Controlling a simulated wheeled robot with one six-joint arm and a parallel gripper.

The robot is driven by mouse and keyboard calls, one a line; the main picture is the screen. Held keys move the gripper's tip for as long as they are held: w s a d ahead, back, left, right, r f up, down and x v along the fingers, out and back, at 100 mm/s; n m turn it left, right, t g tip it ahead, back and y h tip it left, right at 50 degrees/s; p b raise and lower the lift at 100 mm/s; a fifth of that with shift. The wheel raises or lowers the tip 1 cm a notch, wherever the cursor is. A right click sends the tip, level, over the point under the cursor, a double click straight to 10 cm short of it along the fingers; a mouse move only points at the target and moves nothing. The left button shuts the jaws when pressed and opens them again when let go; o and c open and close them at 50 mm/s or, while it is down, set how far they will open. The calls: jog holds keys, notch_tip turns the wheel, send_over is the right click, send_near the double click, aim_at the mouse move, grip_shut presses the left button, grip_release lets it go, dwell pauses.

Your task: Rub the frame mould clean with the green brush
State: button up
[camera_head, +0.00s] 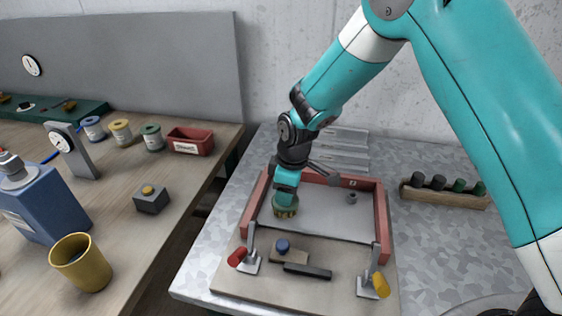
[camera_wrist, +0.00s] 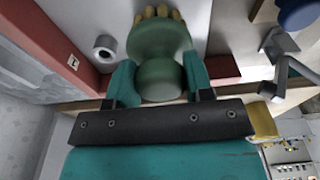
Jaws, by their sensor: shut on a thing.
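The frame mould (camera_head: 381,215) is a red-brown rectangular frame around a grey plate (camera_head: 325,214), on the metal table. My gripper (camera_head: 286,189) is inside the frame, near its left side. It is shut on the green brush (camera_head: 285,205), whose yellowish bristles point down at the grey plate. In the wrist view the green brush (camera_wrist: 158,65) sits between my two teal fingers (camera_wrist: 158,82), with the bristle tips at the top edge. Whether the bristles touch the plate I cannot tell. A small grey round fitting (camera_head: 351,197) stands on the plate.
A board in front of the frame carries a red-handled clamp (camera_head: 238,256), a yellow-handled clamp (camera_head: 381,285), a blue knob (camera_head: 282,245) and a dark bar (camera_head: 307,271). A wooden rack (camera_head: 445,196) stands at right. The wooden bench at left holds a yellow cup (camera_head: 81,263) and spools.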

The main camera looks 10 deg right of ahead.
notch_tip(320, 180, up, 3)
jog(key=shift+f+p, duration=0.1)
jog(key=shift+p, duration=0.6)
jog(key=shift+r+p, duration=1.9)
jog(key=shift+r, duration=0.75)
